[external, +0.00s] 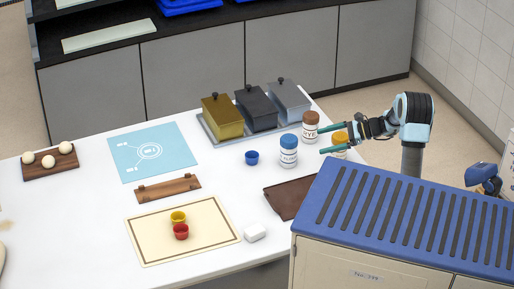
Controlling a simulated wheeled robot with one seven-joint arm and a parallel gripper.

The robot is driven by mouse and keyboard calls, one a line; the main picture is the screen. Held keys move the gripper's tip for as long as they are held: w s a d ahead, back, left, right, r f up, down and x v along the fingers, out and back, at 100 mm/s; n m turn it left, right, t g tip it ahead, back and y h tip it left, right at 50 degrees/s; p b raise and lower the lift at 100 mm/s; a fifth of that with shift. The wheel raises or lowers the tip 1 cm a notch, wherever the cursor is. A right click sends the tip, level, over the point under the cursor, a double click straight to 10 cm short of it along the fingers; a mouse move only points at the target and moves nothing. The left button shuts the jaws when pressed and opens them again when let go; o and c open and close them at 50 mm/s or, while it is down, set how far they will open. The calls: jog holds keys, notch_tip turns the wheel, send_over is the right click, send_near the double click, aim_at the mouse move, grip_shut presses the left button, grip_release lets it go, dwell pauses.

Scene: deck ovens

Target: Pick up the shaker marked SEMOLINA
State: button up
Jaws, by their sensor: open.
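Three shakers stand near the right end of the white table. The blue-capped shaker (289,152) has a label that seems to read FLOUR. The brown-capped shaker (310,127) has a label that seems to read RYE. A yellow-capped shaker (341,137) is partly hidden by my gripper and its label cannot be read; no SEMOLINA marking is legible. My gripper (321,141) is open, its teal fingers pointing left. In the picture the fingers overlap the area around the yellow-capped shaker; I cannot tell whether they touch it. Nothing is seen held.
Lidded bins (223,117) stand in a tray behind the shakers. A small blue cup (251,158) is left of them, and a brown board (283,201) lies in front. A blue ribbed-top cabinet (400,215) fills the right foreground. A light-blue mat (125,165) lies further left.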

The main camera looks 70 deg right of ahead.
jog(key=s+d+r+m+t+h+b, duration=0.1)
jog(key=s+d+m+t+h, duration=0.15)
jog(key=s+d+m, duration=0.35)
jog(key=s+d+r+m+t+h+b, duration=0.1)
jog(key=s+d+t+h, duration=0.2)
jog(key=d, duration=0.6)
send_near(333, 138)
jog(key=d, duration=0.2)
jog(key=shift+w+f+g, duration=0.1)
jog(key=shift+f+g, duration=0.35)
jog(key=shift+f, duration=0.15)
jog(key=w+p, duration=0.1)
jog(key=w, duration=0.2)
jog(key=w+p, duration=0.1)
jog(key=w, duration=0.2)
jog(key=w+p, duration=0.2)
jog(key=w, duration=0.1)
jog(key=shift+w+d+r, duration=0.1)
jog(key=shift+w+d, duration=0.15)
jog(key=shift+d, duration=0.1)
jog(key=shift+w, duration=0.55)
jog(key=shift+c, duration=0.4)
jog(key=c, duration=1.3)
